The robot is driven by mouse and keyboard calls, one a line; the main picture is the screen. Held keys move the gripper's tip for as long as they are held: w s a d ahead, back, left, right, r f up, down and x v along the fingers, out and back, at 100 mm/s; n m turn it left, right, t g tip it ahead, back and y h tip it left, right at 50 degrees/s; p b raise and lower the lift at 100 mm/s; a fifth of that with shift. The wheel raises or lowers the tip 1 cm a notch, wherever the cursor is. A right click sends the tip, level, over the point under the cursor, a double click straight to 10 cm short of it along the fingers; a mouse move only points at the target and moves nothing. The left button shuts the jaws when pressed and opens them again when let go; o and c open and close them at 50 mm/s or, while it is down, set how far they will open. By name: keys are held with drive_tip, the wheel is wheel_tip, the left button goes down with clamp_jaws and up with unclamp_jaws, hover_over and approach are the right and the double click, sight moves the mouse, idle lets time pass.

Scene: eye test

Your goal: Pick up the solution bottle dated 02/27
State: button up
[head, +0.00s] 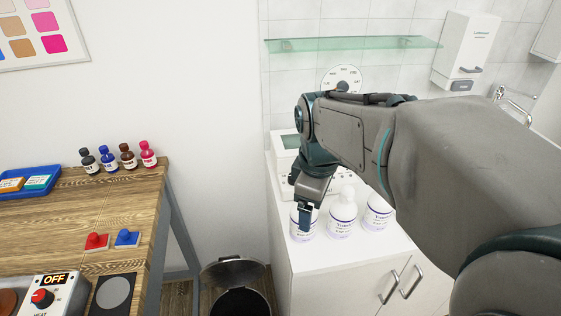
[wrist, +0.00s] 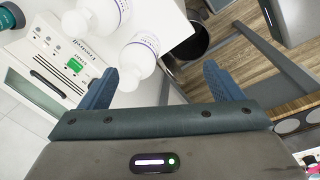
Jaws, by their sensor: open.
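Three white solution bottles with printed labels stand in a row on the white cabinet: a left one (head: 303,233), a middle one (head: 341,217) and a right one (head: 376,214). Their dates are too small to read. My gripper (head: 306,214) is in front of the left bottle in the head view and partly hides it. In the wrist view my gripper (wrist: 160,69) is open and empty, its fingers spread apart. One bottle (wrist: 142,58) shows with its cap near the left finger; a second bottle (wrist: 98,16) is farther up-left. Neither is held.
A white device (wrist: 62,52) stands behind the bottles on the cabinet (head: 335,267). A glass shelf (head: 355,44) hangs above. An open bin (head: 240,290) stands on the floor left of the cabinet. The wooden table (head: 75,220) at left carries several small bottles.

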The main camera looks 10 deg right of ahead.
drive_tip(key=w+r+n, duration=0.1)
drive_tip(key=w+n, duration=0.1)
drive_tip(key=n, duration=0.1)
drive_tip(key=w+r+n+g+p, duration=0.1)
drive_tip(key=w+n, duration=0.1)
drive_tip(key=n, duration=0.2)
drive_tip(key=w+r+n+p, duration=0.1)
drive_tip(key=w+n, duration=0.1)
drive_tip(key=n, duration=0.1)
drive_tip(key=shift+w+a+r, duration=0.1)
drive_tip(key=shift+a+r, duration=0.05)
drive_tip(key=shift+r, duration=0.1)
drive_tip(key=shift+w+r+n+g, duration=0.25)
drive_tip(key=shift+w+n, duration=0.2)
drive_tip(key=shift+n, duration=0.55)
drive_tip(key=shift+w+f+y, duration=0.1)
drive_tip(key=shift+f+y, duration=0.05)
drive_tip(key=shift+y, duration=0.15)
drive_tip(key=shift+n, duration=0.3)
wheel_tip(320, 180, down, 8)
drive_tip(key=shift+f, duration=0.15)
drive_tip(key=shift+d+f+p, duration=0.15)
drive_tip(key=shift+f+p, duration=0.05)
drive_tip(key=shift+f, duration=1.15)
drive_tip(key=shift+d+f+p, duration=0.1)
drive_tip(key=shift+f+p, duration=0.05)
drive_tip(key=shift+f, duration=1.15)
drive_tip(key=c, duration=1.7)
